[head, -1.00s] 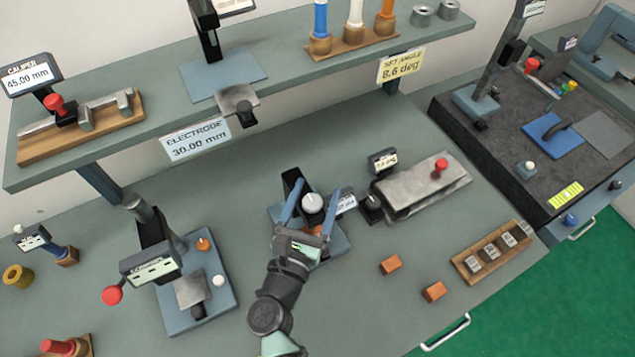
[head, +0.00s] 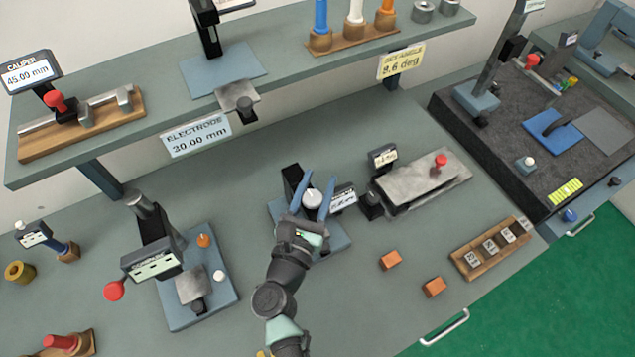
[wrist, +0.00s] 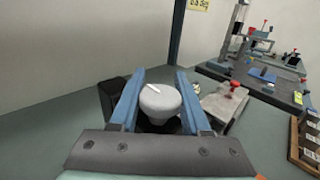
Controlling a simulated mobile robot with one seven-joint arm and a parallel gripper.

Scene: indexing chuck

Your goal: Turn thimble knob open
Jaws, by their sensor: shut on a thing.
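The thimble knob (head: 312,197) is a pale grey, round-topped knob on a small device with a blue base plate (head: 336,240) and a dark upright (head: 292,178), mid-bench. My gripper (head: 312,193) is shut on the knob, one blue finger on each side.
A grey plate fixture with a red knob (head: 440,160) stands close on the right. A blue-based device (head: 210,308) with a red ball handle stands on the left. Two orange blocks (head: 390,260) lie at front right. A shelf (head: 290,55) overhangs behind.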

